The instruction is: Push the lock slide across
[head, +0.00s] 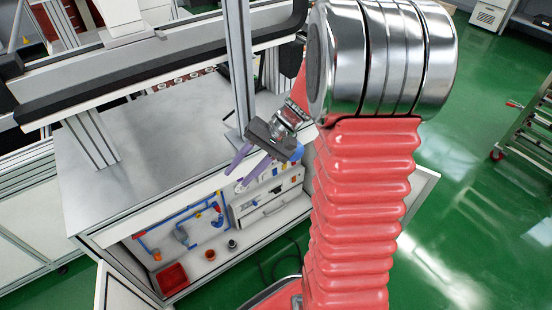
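My gripper (237,178) hangs in front of the workbench's front edge, above the open cabinet. Its two purple fingers point down and left. They are apart, with nothing seen between them. I cannot make out a lock slide for certain in this view. A white box (279,204) with a handle and small coloured parts stands in the cabinet, below and right of the fingers. The gripper and the front edge overlap its upper part in the picture. I see no contact between the fingers and anything.
The metal bench top (150,140) carries a frame with an upright post (240,60) close to my gripper. The open cabinet holds blue pipes (180,216), a red tray (172,278) and small pots. A cabinet door (124,290) stands open.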

